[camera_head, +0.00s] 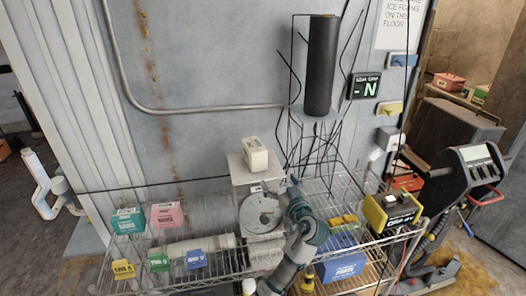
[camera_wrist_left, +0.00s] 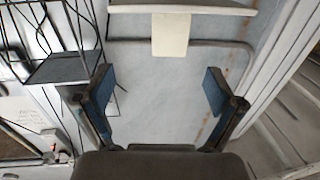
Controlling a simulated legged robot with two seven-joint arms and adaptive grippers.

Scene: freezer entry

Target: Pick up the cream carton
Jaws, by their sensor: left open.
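The cream carton (camera_head: 255,155) stands on the pale platform of a scale (camera_head: 240,174) on the wire shelf, against the grey wall. It also shows in the left wrist view as a pale block (camera_wrist_left: 170,34) at the top, beyond the fingertips. My left gripper (camera_head: 283,185) is just below and to the right of the carton in the head view, apart from it. In the left wrist view the gripper (camera_wrist_left: 158,88) has its two blue-padded fingers wide apart with nothing between them. My right gripper is not in view.
Teal (camera_head: 128,220) and pink (camera_head: 167,215) boxes stand at the shelf's left, with small yellow, green and blue boxes in front. A black roll (camera_head: 320,66) on a wire stand rises right of the carton. A yellow device (camera_head: 392,211) sits at the shelf's right.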

